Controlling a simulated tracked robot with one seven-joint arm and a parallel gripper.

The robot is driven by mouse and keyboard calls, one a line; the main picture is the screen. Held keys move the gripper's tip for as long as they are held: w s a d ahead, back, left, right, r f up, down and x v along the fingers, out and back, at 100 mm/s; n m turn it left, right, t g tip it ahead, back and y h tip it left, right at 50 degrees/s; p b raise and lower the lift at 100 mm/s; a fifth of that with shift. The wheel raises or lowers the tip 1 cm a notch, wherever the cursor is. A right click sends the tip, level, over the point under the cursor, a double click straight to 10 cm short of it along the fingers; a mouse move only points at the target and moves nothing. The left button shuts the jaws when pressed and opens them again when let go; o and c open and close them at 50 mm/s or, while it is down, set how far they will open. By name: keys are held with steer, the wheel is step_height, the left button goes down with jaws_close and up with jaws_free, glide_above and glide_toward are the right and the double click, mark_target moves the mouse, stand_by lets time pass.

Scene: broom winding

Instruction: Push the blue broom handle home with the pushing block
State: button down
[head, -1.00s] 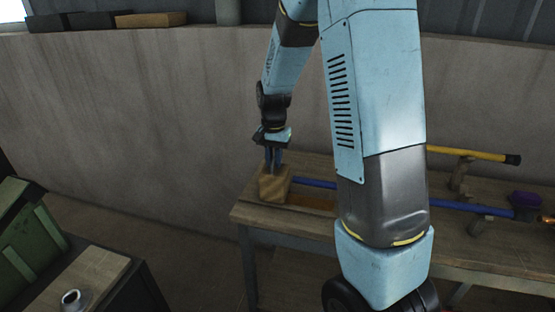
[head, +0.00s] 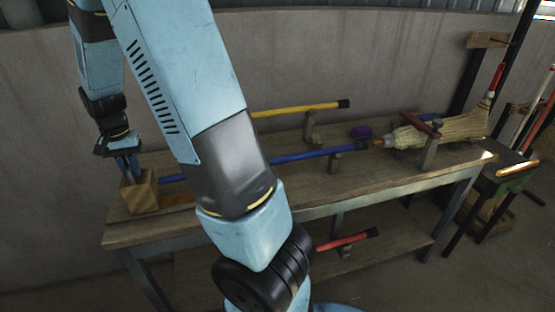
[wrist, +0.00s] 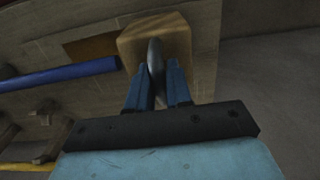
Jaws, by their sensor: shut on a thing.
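The pushing block (head: 141,193) is a tan wooden cube at the left end of the workbench, also in the wrist view (wrist: 172,38). My gripper (head: 130,172) is above it, shut on the grey upright grip (wrist: 156,60) of the block. The blue broom handle (head: 305,156) lies lengthwise along the bench, partly hidden by my arm. Its left end (wrist: 105,65) is right beside the block; I cannot tell whether they touch. Its right end, with a dark collar, meets the straw broom head (head: 445,130), which lies on the bench's right part.
A yellow handle (head: 300,109) rests on a wooden support behind the blue one. A purple object (head: 361,132) sits near the broom head. A red handle (head: 347,240) is on the lower shelf. A wooden post (head: 430,150) stands by the broom head.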

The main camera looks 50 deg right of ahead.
glide_above(166, 177)
steer(key=shift+d, duration=0.15)
stand_by(3.5)
steer(key=shift+c, duration=2)
jaws_free()
steer(key=shift+w, duration=0.1)
step_height(166, 177, up, 10)
stand_by(0.3)
